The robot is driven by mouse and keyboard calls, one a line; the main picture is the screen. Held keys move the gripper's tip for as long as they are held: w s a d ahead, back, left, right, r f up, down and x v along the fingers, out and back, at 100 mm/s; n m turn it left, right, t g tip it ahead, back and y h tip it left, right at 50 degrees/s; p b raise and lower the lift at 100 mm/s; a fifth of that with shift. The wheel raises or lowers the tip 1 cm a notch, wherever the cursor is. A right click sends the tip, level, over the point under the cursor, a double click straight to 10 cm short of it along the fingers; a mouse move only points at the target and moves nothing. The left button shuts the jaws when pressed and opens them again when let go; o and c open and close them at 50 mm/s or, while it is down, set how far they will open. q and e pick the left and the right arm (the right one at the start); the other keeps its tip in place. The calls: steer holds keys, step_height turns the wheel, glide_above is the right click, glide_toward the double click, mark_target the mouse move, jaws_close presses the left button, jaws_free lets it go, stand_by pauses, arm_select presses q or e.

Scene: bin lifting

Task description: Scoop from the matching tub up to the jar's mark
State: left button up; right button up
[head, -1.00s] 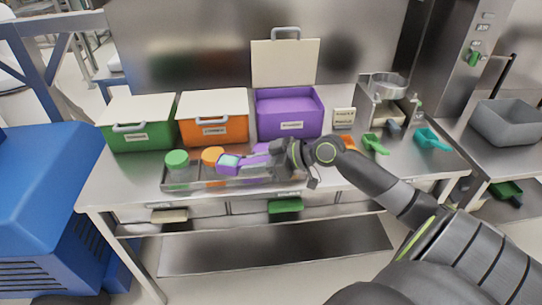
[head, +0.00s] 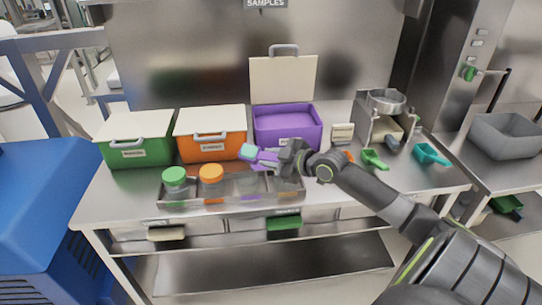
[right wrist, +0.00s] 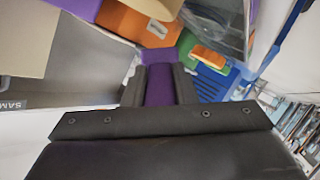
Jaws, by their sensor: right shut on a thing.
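My right gripper (head: 280,157) is shut on the handle of a purple scoop (head: 264,157). The scoop points left, above the tray and in front of the tubs. Its end looks pale teal; I cannot tell what is in it. In the right wrist view the purple handle (right wrist: 160,86) lies between both fingers. The purple tub (head: 288,127) stands open, its pale lid (head: 282,80) raised behind it. A clear jar (head: 247,184) with some purple low on it stands in the metal tray (head: 228,202); its mark is too small to read. My left gripper is not in view.
A closed green tub (head: 135,153) and orange tub (head: 211,147) stand left of the purple one. A green-lidded jar (head: 175,184) and orange-lidded jar (head: 211,182) share the tray. Green (head: 373,159) and teal (head: 430,154) scoops lie right. A grey bin (head: 506,128) stands farther right.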

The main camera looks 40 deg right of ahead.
steer(key=shift+a+n+t+h, duration=0.15)
steer(key=shift+n+t+h, duration=0.25)
steer(key=shift+n, duration=0.4)
steer(key=shift+s+a+f+n+t+h+b, duration=0.15)
steer(key=shift+n+t+h+b, duration=0.15)
steer(key=shift+n, duration=0.3)
steer(key=shift+a+f+n+t+h+b, duration=0.1)
steer(key=shift+f+n+t+h+b, duration=0.1)
steer(key=shift+n+t+b, duration=0.3)
steer(key=shift+s+a+f+n+t+b, duration=0.1)
steer(key=shift+f+n+t+b, duration=0.05)
steer(key=shift+n+b, duration=0.5)
steer(key=shift+a+f+n+t+b, duration=0.15)
steer(key=shift+n+b, duration=0.35)
steer(key=shift+n, duration=0.25)
steer(key=shift+d+r, duration=0.1)
steer(key=shift+r, duration=0.1)
steer(key=shift+r+m+p, duration=0.4)
steer(key=shift+r+p, duration=0.25)
steer(key=shift+p, duration=0.55)
steer(key=shift+r+m+p, duration=0.1)
steer(key=shift+m+p, duration=0.2)
steer(key=shift+g, duration=0.4)
